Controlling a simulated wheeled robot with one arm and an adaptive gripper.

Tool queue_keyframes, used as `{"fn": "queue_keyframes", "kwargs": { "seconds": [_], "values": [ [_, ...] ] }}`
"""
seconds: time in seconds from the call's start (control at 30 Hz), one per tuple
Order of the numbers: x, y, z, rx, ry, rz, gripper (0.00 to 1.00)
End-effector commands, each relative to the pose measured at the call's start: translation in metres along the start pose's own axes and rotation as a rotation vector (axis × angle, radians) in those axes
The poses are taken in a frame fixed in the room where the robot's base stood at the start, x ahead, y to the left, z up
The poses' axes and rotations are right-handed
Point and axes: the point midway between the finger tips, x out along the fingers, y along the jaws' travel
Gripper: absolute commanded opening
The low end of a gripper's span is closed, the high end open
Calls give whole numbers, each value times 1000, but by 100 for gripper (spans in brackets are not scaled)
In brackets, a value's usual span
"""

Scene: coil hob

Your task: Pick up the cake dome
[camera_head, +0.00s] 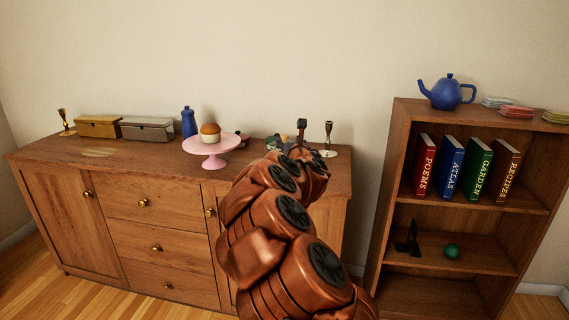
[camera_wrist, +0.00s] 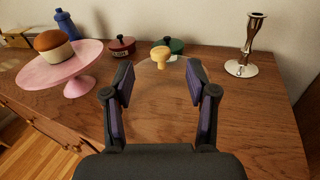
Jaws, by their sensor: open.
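The cake dome shows in the wrist view as a faint clear glass outline with a pale wooden knob (camera_wrist: 160,56) on top. It stands on the sideboard top. My gripper (camera_wrist: 160,76) is open, its two fingers spread on the near left and right of the clear dome, with the knob seen beyond and between their tips. I cannot tell whether the fingers touch the glass. In the head view my arm covers most of that spot, and I cannot make out the dome there.
A pink cake stand (camera_wrist: 62,70) with a cake (camera_wrist: 53,45) is left of the dome. Behind are a red pot (camera_wrist: 121,47), a green pot (camera_wrist: 175,46) and a silver candlestick (camera_wrist: 246,50). Boxes and a blue bottle (camera_head: 189,122) stand further left. A bookcase (camera_head: 400,160) is at right.

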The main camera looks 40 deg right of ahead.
Motion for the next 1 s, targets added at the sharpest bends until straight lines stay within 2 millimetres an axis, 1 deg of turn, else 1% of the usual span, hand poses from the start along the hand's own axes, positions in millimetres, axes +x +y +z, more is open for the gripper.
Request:
{"fn": "queue_keyframes", "kwargs": {
  "seconds": [0.03,0.17,0.5,0.67,0.87,1.0],
  "values": [
    [3,0,-8,-33,-5,21,58],
    [8,2,-14,-78,-10,47,58],
    [29,3,-11,-79,-14,49,58],
    [35,2,-12,-79,-12,47,58],
    [52,2,-12,-78,-13,52,58],
    [64,-2,-11,-77,-11,46,58]
  ]
}}
